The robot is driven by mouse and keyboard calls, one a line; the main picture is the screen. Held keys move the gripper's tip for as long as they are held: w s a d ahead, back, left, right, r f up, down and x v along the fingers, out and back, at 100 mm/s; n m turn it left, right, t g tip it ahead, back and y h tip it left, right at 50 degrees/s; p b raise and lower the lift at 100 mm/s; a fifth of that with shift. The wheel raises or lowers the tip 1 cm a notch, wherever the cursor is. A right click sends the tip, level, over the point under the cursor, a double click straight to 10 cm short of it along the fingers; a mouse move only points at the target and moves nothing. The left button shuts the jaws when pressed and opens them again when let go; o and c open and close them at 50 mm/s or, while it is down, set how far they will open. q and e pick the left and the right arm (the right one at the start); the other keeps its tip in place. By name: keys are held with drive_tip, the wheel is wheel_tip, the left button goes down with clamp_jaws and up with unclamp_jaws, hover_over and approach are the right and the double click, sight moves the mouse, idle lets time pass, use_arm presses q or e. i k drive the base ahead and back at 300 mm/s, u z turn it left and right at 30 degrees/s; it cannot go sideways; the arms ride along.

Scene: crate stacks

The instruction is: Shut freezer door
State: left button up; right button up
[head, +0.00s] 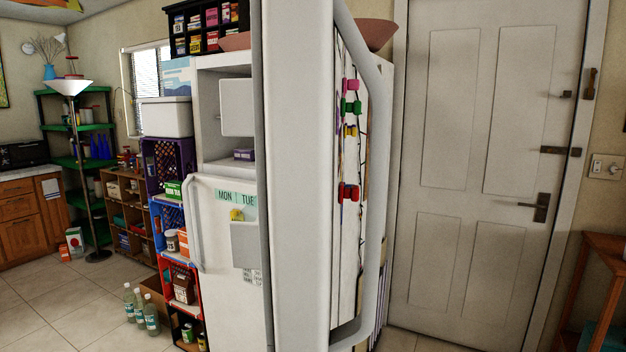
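The freezer door (298,180) stands wide open and very close to me, seen nearly edge-on. A grey seal runs down its left edge. Its front faces right, with a long curved white handle (378,160) and several colourful magnets. Left of the door, the open freezer compartment (215,125) shows a white box-like part and a small purple box inside. The lower fridge door (228,275) appears shut, with its own white handle (192,222) and a MON TUE sheet. The freezer door hides the fridge's right part. Neither gripper is in view.
Stacked crates (168,160) with goods stand left of the fridge. Several bottles (141,308) stand on the tiled floor before them. A white room door (480,170) is at right, with a wooden table (605,260) beside it. Floor at lower left is largely clear.

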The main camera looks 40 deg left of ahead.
sight(291, 104)
drive_tip(key=k, duration=0.5)
drive_tip(key=u, duration=1.55)
drive_tip(key=i, duration=0.45)
drive_tip(key=z, duration=0.05)
